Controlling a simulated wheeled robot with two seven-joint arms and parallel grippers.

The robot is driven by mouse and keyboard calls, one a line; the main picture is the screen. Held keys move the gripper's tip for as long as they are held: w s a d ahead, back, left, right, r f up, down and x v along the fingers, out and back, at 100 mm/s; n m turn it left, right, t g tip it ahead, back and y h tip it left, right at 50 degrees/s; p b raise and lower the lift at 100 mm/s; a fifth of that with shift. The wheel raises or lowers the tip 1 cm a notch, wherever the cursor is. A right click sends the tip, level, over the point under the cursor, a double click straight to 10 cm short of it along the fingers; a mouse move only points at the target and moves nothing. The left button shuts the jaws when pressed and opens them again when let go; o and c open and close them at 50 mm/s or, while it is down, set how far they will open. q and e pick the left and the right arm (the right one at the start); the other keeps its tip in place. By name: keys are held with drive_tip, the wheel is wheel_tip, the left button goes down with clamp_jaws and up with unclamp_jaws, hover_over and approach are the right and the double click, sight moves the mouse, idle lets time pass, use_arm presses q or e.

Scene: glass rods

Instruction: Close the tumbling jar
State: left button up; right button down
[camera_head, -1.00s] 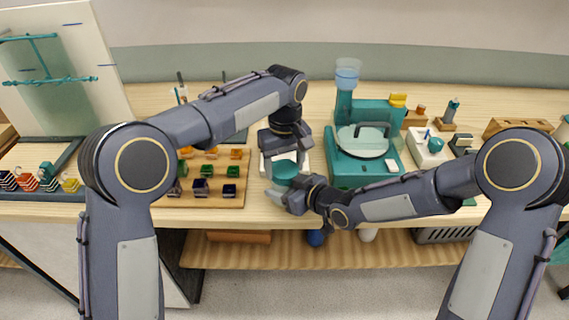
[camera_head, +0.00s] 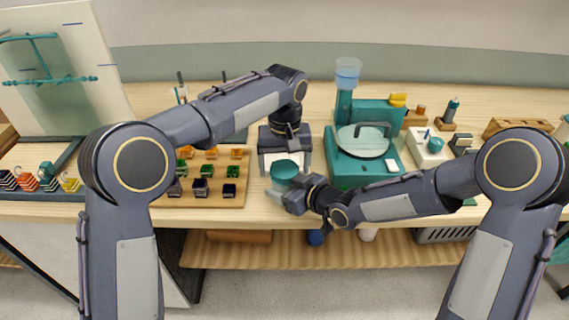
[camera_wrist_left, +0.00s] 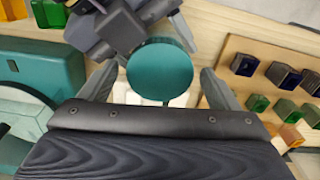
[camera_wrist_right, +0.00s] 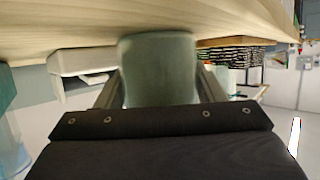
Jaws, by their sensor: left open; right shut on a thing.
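The tumbling jar (camera_head: 284,172) has a round teal top and stands near the front edge of the bench in the head view. My right gripper (camera_head: 290,190) is shut on its body from the right. The jar's grey-green side fills the space between the fingers in the right wrist view (camera_wrist_right: 158,72). My left gripper (camera_head: 284,160) is open above and just behind the jar. In the left wrist view the teal disc (camera_wrist_left: 160,69) shows between the spread fingers. Whether that disc is seated fully cannot be told.
A wooden board with several coloured square pieces (camera_head: 243,190) lies left of the jar. A teal machine with a round lid (camera_head: 345,172) stands to the right. A white tray or block lies under my left gripper. The bench's front edge is close to the jar.

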use_arm(q)
drive_tip(key=shift+r, duration=2.3)
drive_tip(key=shift+c, duration=0.2)
drive_tip(key=shift+r+n, duration=0.7)
drive_tip(key=shift+n, duration=0.1)
drive_tip(key=shift+r+n, duration=0.9)
drive_tip(key=shift+r, duration=0.1)
drive_tip(key=shift+f, duration=4)
